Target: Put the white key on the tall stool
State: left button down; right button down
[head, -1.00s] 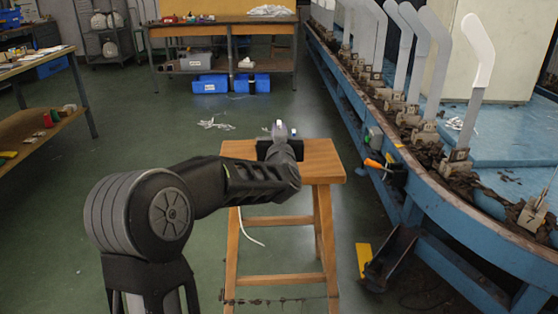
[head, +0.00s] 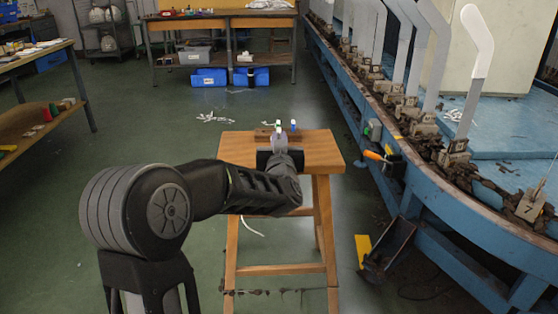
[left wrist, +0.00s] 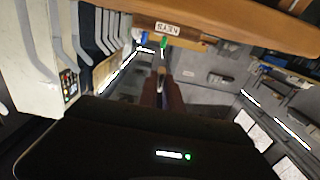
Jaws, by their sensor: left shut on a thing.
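The tall wooden stool (head: 322,150) stands in front of me in the head view. My left gripper (head: 280,140) is over its top, toward the far edge, and is shut on a small white thing that appears to be the white key (head: 279,124). Its tip shows just past the fingers; the rest is hidden. In the left wrist view the fingers (left wrist: 162,92) point toward a wooden board with a "KEYS" label (left wrist: 167,28). I cannot tell whether the key touches the stool. My right gripper is not in view.
A small brown wooden piece (head: 262,134) and a blue-tipped item (head: 293,125) show by the gripper at the stool's far edge. The green floor left of the stool is open.

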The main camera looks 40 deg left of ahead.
pick_arm(q)
jog(key=shift+f, duration=0.8)
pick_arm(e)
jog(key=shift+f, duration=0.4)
